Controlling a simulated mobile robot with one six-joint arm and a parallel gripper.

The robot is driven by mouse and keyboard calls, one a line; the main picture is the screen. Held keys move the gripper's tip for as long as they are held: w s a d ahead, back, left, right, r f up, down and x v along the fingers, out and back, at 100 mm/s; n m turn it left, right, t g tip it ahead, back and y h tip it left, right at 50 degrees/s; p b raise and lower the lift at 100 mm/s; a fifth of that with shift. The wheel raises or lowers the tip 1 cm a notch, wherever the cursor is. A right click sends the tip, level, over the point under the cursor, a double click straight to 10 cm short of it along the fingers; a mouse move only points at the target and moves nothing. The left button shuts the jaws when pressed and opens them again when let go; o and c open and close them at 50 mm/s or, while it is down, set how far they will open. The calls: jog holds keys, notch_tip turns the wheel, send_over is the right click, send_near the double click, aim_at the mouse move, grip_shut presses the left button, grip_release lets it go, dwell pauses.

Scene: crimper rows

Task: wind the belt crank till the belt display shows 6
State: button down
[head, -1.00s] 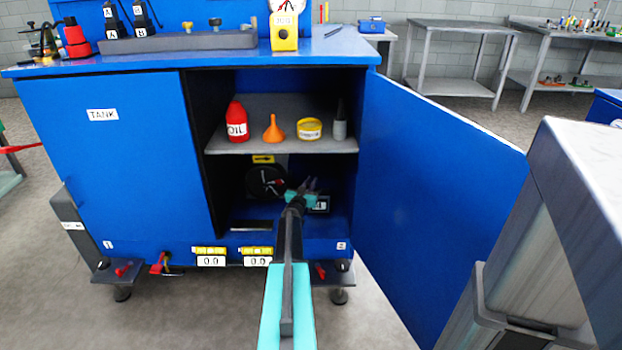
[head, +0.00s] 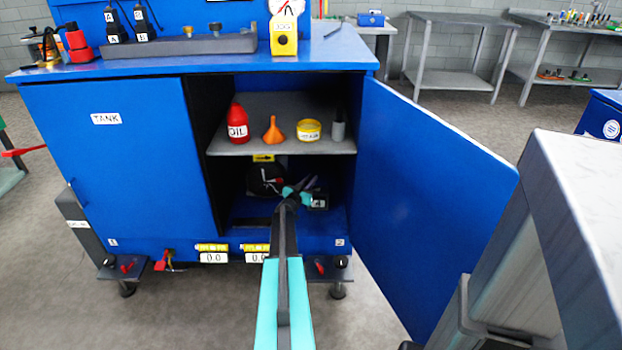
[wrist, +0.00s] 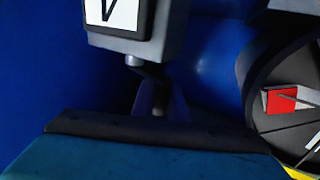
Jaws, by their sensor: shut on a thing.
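The belt display (head: 319,202) is a small dark box with a white face, low inside the open cabinet. Its figure looks like a 4 in the head view, but it is small. In the wrist view the display (wrist: 118,12) is cut off by the top edge. A short shaft comes out of its box to the belt crank (wrist: 150,78), which is dark and partly hidden. My gripper (head: 309,183) is beside the display and shut on the crank's handle; the grip itself is dark in the wrist view.
A black wheel (head: 265,179) with a red and white mark is left of my gripper. The shelf (head: 280,146) above holds a red oil bottle (head: 237,124), an orange funnel (head: 273,130), a yellow tin (head: 309,130) and a grey container (head: 338,127). The open blue door (head: 425,210) stands right.

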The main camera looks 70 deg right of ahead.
jog(key=shift+w+d+f+m+g, duration=0.15)
jog(key=shift+w+m+g, duration=0.35)
jog(key=shift+g, duration=0.4)
jog(key=shift+s+d+m+g+y+b, duration=0.15)
jog(key=shift+m+g+b, duration=0.35)
jog(key=shift+b, duration=0.55)
jog(key=shift+s+m+g+y+b, duration=0.1)
jog(key=shift+m+g+y+b, duration=0.2)
jog(key=shift+g+b, duration=0.5)
jog(key=m+g+b, duration=0.1)
jog(key=b, duration=0.6)
jog(key=m+g+y+b, duration=0.1)
jog(key=g+b, duration=0.1)
jog(key=b, duration=0.6)
jog(key=shift+s+d+f+y, duration=0.15)
jog(key=shift+d+y, duration=0.1)
jog(key=shift+d, duration=0.15)
jog(key=shift+r+m+g+y+b, duration=0.3)
jog(key=shift+m+g+b, duration=0.15)
jog(key=shift+b, duration=1.85)
jog(key=shift+d, duration=0.1)
jog(key=c, duration=1.9)
grip_release()
jog(key=shift+o, duration=0.8)
jog(key=shift+s, duration=0.25)
